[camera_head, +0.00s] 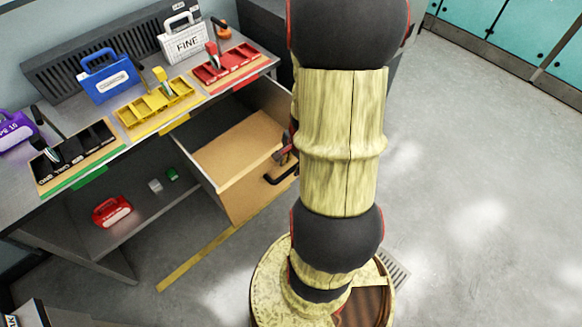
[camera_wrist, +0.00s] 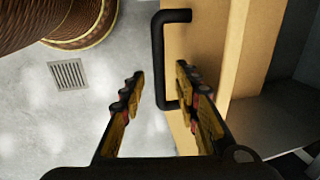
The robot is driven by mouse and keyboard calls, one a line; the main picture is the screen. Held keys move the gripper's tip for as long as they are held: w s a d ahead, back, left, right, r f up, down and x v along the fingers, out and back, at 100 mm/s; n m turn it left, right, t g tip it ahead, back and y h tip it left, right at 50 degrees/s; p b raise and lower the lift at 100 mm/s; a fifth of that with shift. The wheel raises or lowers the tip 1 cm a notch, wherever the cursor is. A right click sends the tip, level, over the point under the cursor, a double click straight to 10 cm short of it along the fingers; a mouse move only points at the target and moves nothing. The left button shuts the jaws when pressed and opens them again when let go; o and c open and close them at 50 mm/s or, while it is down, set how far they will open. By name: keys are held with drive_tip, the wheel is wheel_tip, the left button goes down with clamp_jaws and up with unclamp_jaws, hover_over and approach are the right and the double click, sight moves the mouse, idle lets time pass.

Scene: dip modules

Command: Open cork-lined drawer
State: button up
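The cork-lined drawer (camera_head: 240,150), with a tan lining inside, stands pulled out from under the bench in the head view. Its black bar handle (camera_head: 277,178) is on the tan front, partly hidden by my arm. In the wrist view the handle (camera_wrist: 158,55) stands out from the drawer front (camera_wrist: 205,45). My gripper (camera_wrist: 160,76) is open, with one fingertip on each side of the bar as seen there. Neither finger clearly touches the bar. In the head view only a bit of my gripper (camera_head: 284,150) shows; my arm hides the rest.
The bench top holds a black tray (camera_head: 75,157), a yellow tray (camera_head: 155,105), a red tray (camera_head: 230,66) and a blue case (camera_head: 108,78). A red case (camera_head: 112,211) sits on the lower shelf. A yellow floor strip (camera_head: 205,257) runs below the drawer. The floor at right is clear.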

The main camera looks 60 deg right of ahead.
wheel_tip(320, 180, up, 9)
drive_tip(key=s, duration=0.2)
drive_tip(key=shift+a+r, duration=0.2)
drive_tip(key=shift+a, duration=0.05)
idle(0.5)
drive_tip(key=w+a+r+n+t, duration=0.1)
drive_tip(key=w+a+r+n, duration=0.1)
drive_tip(key=a+r+n, duration=0.8)
drive_tip(key=w+a+r+n+t+p, duration=0.1)
drive_tip(key=a+r+n+t, duration=0.1)
drive_tip(key=a+r+n, duration=0.8)
drive_tip(key=a+r, duration=0.1)
drive_tip(key=a, duration=0.6)
drive_tip(key=shift+w+a+n+p, duration=0.3)
drive_tip(key=shift+w+a+n, duration=0.1)
